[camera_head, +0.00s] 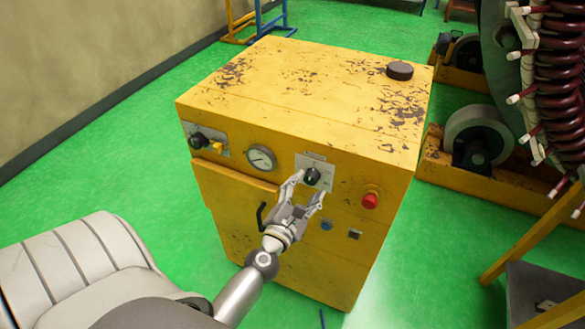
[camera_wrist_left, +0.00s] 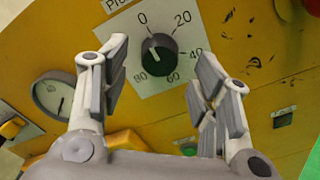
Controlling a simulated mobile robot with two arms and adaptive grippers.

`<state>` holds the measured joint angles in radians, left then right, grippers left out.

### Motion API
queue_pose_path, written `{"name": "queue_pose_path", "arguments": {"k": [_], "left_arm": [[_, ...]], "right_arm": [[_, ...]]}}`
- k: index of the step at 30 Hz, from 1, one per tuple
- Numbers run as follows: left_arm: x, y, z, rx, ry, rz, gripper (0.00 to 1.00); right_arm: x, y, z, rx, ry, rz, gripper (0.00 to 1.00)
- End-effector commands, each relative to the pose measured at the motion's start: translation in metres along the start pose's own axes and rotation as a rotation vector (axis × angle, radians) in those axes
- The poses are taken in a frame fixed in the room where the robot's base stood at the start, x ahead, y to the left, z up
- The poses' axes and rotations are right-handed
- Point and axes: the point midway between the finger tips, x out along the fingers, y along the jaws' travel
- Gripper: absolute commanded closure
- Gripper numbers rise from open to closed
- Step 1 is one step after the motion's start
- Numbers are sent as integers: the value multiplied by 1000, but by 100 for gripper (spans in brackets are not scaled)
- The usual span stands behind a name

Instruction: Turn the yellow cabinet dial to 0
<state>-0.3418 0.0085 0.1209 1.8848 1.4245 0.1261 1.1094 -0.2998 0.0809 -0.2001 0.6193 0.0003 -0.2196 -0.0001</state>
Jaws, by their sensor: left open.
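The yellow cabinet (camera_head: 275,100) stands on the green floor with its control panel facing me. Its dial (camera_head: 312,176) is a black knob on a white plate. In the left wrist view the dial (camera_wrist_left: 159,54) is ringed by the marks 0, 20, 40, 60 and 80. A pale mark shows on the left part of the knob; I cannot read its exact setting. My left gripper (camera_head: 308,186) is open in front of the dial. In the left wrist view its fingers (camera_wrist_left: 160,66) are spread on either side of the knob, with visible gaps. My right gripper is not in view.
A gauge (camera_head: 261,158) and a black switch (camera_head: 198,141) are left of the dial. A red button (camera_head: 370,200) is to its right. A black handle (camera_head: 261,215) is below left. A dark round object (camera_head: 399,70) lies on the cabinet top.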

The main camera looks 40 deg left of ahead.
Motion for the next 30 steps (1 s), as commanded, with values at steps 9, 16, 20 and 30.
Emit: {"name": "queue_pose_path", "arguments": {"k": [9, 16, 20, 30], "left_arm": [[-63, -1, -1, 3, 1, -5, 44], [-88, 0, -1, 1, 1, -2, 44], [-93, 0, 0, -1, 1, -2, 44], [-93, 0, 0, -1, 1, -1, 44]], "right_arm": [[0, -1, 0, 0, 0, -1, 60], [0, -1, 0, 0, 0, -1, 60], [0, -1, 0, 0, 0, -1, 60], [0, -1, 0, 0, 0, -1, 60]]}}
